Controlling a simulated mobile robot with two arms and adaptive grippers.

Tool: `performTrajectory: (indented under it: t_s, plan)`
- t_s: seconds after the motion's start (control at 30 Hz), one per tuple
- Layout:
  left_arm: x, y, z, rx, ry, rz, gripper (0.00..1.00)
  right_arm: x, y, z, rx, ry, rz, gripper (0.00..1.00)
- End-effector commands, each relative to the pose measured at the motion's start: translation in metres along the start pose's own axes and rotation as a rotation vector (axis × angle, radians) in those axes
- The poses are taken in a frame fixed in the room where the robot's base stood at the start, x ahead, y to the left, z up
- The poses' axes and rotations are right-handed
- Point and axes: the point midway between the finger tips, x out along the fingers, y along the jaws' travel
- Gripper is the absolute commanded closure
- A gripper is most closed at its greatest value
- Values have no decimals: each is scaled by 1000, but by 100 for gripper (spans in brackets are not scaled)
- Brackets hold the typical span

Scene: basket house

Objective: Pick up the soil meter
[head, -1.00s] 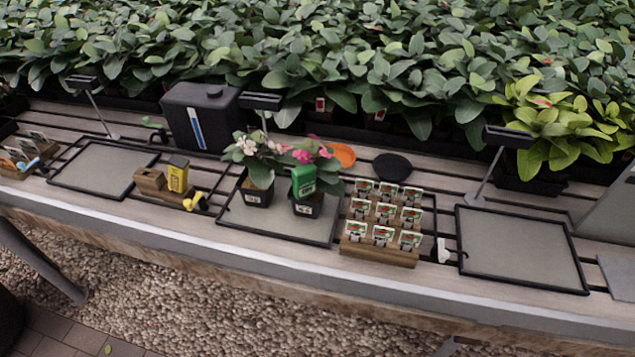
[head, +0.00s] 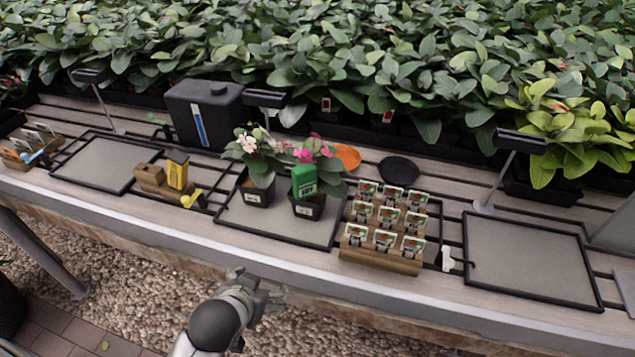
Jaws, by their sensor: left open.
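A green box-shaped device (head: 304,181), which looks like the soil meter, stands upright in the right of two black flower pots, in front of pink blooms. Its lower end is hidden in the pot (head: 308,209). A yellow device with a dark top (head: 177,171) stands in a wooden holder (head: 150,179) to the left; I cannot tell what it is. My left gripper (head: 262,284) is open and empty in front of the bench's front edge, below and left of the green device and well apart from it. My right gripper is not in view.
A wooden rack of seed packets (head: 380,259) stands right of the pots. A black canister (head: 204,114) and a black round dish (head: 398,170) stand behind. Framed grey mats (head: 525,258) lie bare at both sides. Dense leafy plants fill the back.

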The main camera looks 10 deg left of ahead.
Motion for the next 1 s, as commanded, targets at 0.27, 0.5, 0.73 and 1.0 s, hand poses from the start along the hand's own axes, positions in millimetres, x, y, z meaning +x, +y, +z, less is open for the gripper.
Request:
performTrajectory:
  t_s: [0.27,0.5,0.73,1.0]
  plan:
    - [-18,-14,-147,11,479,-79,21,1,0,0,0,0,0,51]
    - [-76,6,-278,118,987,-56,21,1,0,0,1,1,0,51]
    - [-158,63,-357,364,1440,86,21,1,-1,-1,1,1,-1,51]
    - [-217,145,-368,844,1739,360,21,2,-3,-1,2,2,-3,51]
